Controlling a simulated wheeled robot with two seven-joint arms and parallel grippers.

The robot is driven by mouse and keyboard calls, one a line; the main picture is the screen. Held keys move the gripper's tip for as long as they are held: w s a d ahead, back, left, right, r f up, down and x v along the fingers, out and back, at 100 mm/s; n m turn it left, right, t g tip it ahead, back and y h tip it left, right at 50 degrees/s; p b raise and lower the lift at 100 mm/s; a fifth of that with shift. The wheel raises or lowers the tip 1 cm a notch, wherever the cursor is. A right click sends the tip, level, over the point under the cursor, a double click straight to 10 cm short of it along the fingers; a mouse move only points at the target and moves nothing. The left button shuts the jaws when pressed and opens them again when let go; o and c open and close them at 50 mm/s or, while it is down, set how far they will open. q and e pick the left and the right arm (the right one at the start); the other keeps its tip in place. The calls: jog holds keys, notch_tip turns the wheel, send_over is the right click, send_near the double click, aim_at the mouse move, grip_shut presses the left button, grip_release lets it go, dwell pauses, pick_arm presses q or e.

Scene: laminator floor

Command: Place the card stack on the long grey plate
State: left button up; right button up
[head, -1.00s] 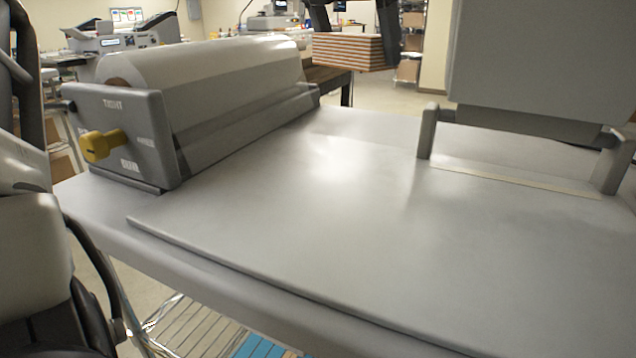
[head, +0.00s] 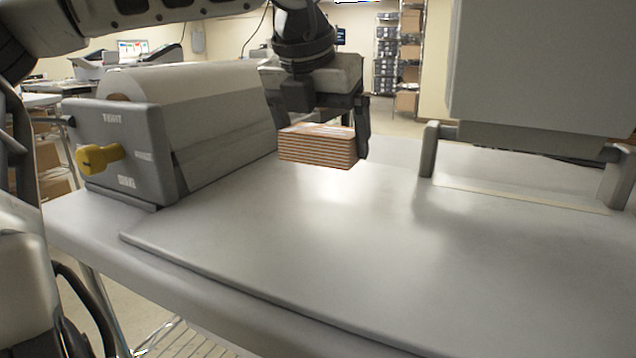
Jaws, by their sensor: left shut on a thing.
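The card stack (head: 318,148) is a block of thin orange-brown and white layers. My left gripper (head: 325,118) is shut on it and holds it from above, level, over the far part of the long grey plate (head: 300,225). The stack appears to be above the plate, not resting on it, though the exact gap is hard to judge. The plate is flat, bare and lies on the table. My right gripper is not in view.
A roll laminator (head: 185,125) with a yellow knob (head: 98,158) stands along the plate's left side. A grey machine head (head: 545,65) on short posts stands over the plate's right side. The plate's middle and front are clear. Shelves (head: 398,50) stand far behind.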

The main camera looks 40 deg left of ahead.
aim_at(314, 156)
pick_arm(q)
jog(key=shift+s+d+f, duration=0.2)
jog(key=shift+s+f, duration=0.15)
jog(key=shift+f, duration=0.15)
jog(key=shift+s+d+f, duration=0.2)
jog(key=shift+s+f, duration=0.15)
jog(key=shift+f, duration=0.1)
jog(key=shift+s+f+b, duration=0.15)
jog(key=shift+f+b, duration=0.45)
jog(key=shift+f, duration=1.35)
jog(key=o, duration=0.8)
jog(key=shift+r, duration=0.1)
jog(key=shift+s+d+r+p, duration=0.1)
jog(key=shift+r+p, duration=0.3)
jog(key=shift+r, duration=0.2)
jog(key=v, duration=1.1)
jog(key=shift+p, duration=0.4)
jog(key=shift+s, duration=0.15)
